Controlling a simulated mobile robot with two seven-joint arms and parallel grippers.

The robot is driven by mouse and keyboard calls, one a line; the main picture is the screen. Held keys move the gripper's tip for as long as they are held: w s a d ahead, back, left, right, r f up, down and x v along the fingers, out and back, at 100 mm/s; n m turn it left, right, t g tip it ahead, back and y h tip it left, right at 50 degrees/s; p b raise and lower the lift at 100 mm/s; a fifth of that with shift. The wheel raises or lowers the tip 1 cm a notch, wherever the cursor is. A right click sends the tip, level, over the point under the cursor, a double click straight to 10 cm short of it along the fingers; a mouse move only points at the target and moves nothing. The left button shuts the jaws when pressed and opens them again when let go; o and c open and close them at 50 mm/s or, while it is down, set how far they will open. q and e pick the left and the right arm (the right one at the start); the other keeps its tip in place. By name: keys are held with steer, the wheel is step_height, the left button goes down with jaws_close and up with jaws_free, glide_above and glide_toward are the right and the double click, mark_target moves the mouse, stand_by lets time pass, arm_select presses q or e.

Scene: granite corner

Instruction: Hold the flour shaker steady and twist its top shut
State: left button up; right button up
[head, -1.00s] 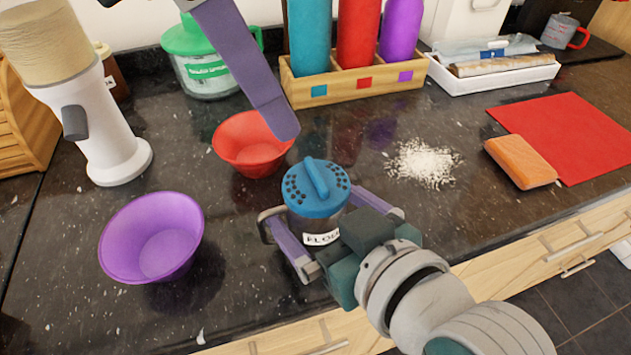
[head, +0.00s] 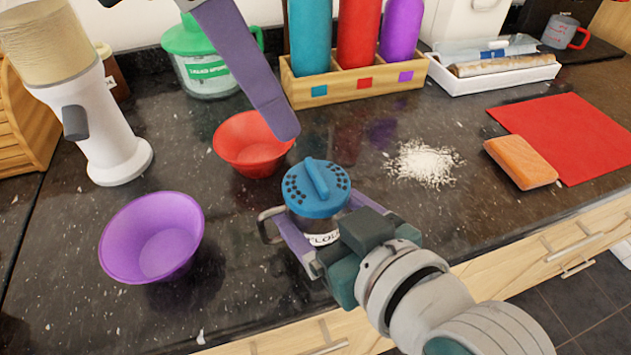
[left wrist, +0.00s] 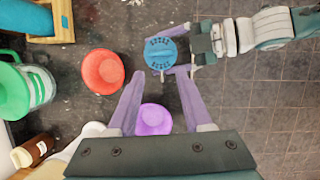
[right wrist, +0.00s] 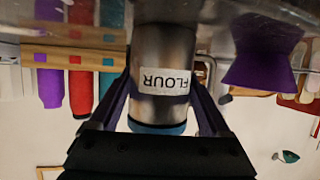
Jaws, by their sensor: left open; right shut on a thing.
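The flour shaker (head: 322,238) stands upright on the dark counter, a metal can with a FLOUR label and a side handle (head: 266,228). Its blue top (head: 318,186) has small holes and a raised bar. My right gripper (head: 312,212) is shut on the shaker's body below the top; the can (right wrist: 165,65) shows between its fingers in the right wrist view, upside down. My left gripper (left wrist: 160,72) is open and empty, above the counter. In the head view one purple finger shows, behind and above the shaker. In the left wrist view the blue top (left wrist: 160,52) appears beyond its fingertips.
A red bowl (head: 250,145) stands behind the shaker and a purple bowl (head: 150,238) to its left. Spilled flour (head: 424,163), an orange sponge (head: 520,163) and a red cloth (head: 570,135) lie to the right. A bottle crate (head: 355,84) stands behind. The counter's front edge is close.

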mark_target(314, 174)
arm_select(q)
steer(key=shift+o, duration=1.4)
steer(key=shift+r, duration=0.15)
steer(key=shift+o, duration=0.8)
steer(key=shift+s+r, duration=0.15)
steer(key=shift+r, duration=0.1)
steer(key=shift+o, duration=0.8)
steer(key=shift+a+r, duration=0.2)
steer(key=shift+r, duration=0.1)
steer(key=shift+o, duration=0.4)
steer(key=shift+a+r+h, duration=0.3)
steer(key=shift+a+r, duration=0.1)
steer(key=shift+a, duration=0.05)
steer(key=x, duration=1.1)
steer(key=shift+f, duration=0.4)
steer(key=c, duration=1.4)
